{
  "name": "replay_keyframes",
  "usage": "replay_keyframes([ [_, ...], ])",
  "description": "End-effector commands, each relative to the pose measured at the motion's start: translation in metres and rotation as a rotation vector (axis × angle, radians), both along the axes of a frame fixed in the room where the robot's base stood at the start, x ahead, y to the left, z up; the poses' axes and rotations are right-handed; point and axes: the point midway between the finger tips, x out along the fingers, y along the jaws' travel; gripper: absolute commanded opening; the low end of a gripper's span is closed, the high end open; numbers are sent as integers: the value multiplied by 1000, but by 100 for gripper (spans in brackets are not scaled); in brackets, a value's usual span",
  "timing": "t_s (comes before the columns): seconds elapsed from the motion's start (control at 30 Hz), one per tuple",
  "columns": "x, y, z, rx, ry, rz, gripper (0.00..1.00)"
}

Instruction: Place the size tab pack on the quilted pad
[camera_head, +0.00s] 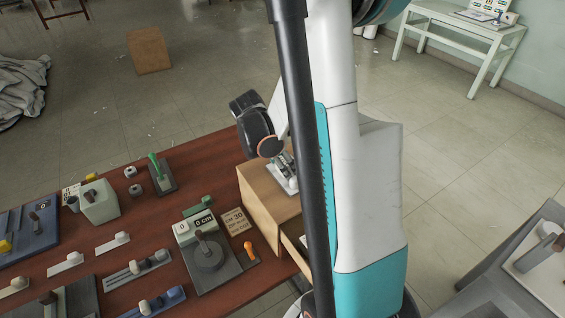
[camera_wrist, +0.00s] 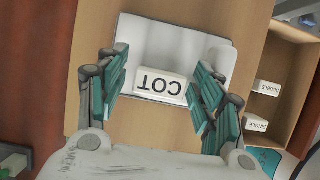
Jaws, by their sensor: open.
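A small white block printed "COT" (camera_wrist: 161,86), which looks like a size tab, lies on a pale, dark-edged pad or plate (camera_wrist: 165,35) on top of a wooden box. I cannot tell whether this is the size tab pack or whether the pale surface is quilted. My gripper (camera_wrist: 160,68) is open, its two teal-padded fingers on either side of the block in the wrist view. Contact is unclear. In the head view my gripper (camera_head: 284,172) is over the wooden box (camera_head: 268,203), largely hidden by my arm.
An open compartment (camera_wrist: 283,75) at the right of the wrist view holds white tabs marked "DOUBLE" (camera_wrist: 267,88) and "SINGLE" (camera_wrist: 257,124). The reddish table (camera_head: 130,245) carries a dial device (camera_head: 208,250), sliders and a grey box (camera_head: 99,201). A grey cloth heap (camera_head: 20,88) lies on the floor.

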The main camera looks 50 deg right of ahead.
Motion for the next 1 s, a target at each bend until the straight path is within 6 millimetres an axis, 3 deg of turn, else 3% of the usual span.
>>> replay_keyframes([
  [0.17,1,4,13,0,0,1,61],
  [0.63,9,38,97,0,1,2,61],
  [0.8,11,44,110,0,0,0,61],
  [1.0,11,45,114,0,0,0,61],
])
